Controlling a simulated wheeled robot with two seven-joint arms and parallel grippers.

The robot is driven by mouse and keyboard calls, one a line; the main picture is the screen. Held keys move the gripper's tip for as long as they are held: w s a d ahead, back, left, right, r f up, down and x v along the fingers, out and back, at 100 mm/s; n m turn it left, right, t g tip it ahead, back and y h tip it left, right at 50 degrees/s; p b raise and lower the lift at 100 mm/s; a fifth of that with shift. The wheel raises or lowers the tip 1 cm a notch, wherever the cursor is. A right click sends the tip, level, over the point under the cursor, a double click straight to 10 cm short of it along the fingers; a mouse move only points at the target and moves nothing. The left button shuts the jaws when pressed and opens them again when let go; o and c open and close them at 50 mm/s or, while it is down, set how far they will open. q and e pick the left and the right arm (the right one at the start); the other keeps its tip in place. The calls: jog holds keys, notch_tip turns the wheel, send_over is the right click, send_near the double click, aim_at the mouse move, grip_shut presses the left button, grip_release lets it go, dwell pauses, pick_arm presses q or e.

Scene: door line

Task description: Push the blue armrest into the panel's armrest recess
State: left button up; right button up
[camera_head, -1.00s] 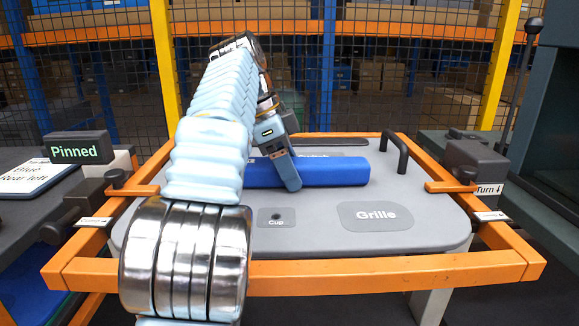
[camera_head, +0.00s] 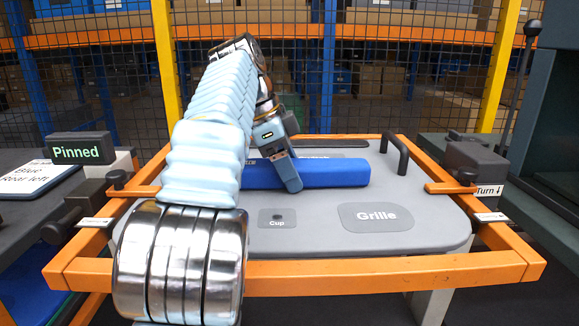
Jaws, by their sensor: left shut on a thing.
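The blue armrest (camera_head: 335,173) is a long bar lying across the grey panel (camera_head: 310,220), toward its far side. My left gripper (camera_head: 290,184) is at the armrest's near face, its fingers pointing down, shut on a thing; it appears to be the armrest. My left arm hides the armrest's left end. The armrest recess cannot be made out; the armrest covers that part of the panel. My right gripper is not in view.
An orange frame (camera_head: 300,275) surrounds the panel. A black handle (camera_head: 396,153) stands up at the panel's back right. Clamps sit on both sides, the right one beside a "Turn" label (camera_head: 488,190). A "Pinned" sign (camera_head: 77,150) stands at left. The panel's "Grille" area (camera_head: 375,217) is clear.

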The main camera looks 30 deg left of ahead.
pick_arm(q)
jog(key=shift+s+d+f+g+p, duration=0.15)
jog(key=shift+f+p, duration=0.2)
jog(key=shift+f, duration=0.3)
jog(key=shift+s+d+f+g+p, duration=0.15)
jog(key=shift+f+p, duration=0.15)
jog(key=shift+f, duration=0.35)
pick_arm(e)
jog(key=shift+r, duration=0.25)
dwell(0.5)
pick_arm(q)
jog(key=shift+o, duration=0.2)
jog(key=shift+a+f, duration=0.1)
jog(key=shift+f, duration=0.45)
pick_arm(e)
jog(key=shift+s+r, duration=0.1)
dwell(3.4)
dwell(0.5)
pick_arm(q)
jog(key=o, duration=1.3)
jog(key=shift+o, duration=0.2)
jog(key=shift+t, duration=0.6)
jog(key=v, duration=0.3)
jog(key=w+v, duration=0.1)
jog(key=v, duration=0.7)
jog(key=shift+w+d+r+p, duration=0.3)
jog(key=shift+w+d+r, duration=0.05)
jog(key=shift+d, duration=0.05)
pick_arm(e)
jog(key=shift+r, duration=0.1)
